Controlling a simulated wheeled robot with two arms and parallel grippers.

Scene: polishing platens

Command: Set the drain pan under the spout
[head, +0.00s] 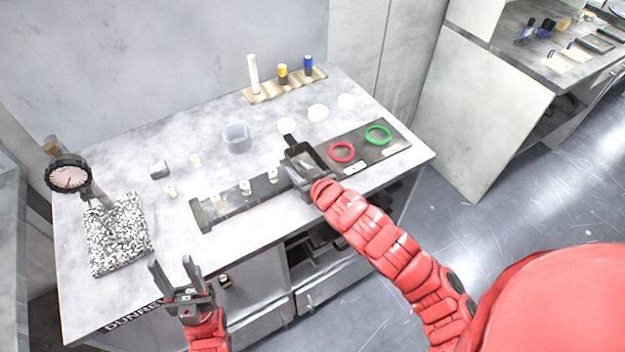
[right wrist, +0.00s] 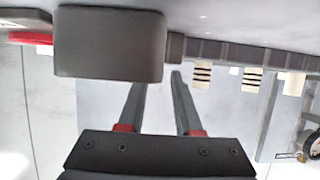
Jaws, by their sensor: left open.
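My left gripper (head: 174,266) is open and empty in front of the bench's front edge. I cannot make out a spout.
Several small pale cylinders (head: 272,175) stand along the rail. A clear tub (head: 236,138) is behind it. A dark mat (head: 362,160) holds a red ring (head: 342,152) and a green ring (head: 378,135). A dial gauge (head: 68,176) stands at left by a speckled plate (head: 100,245).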

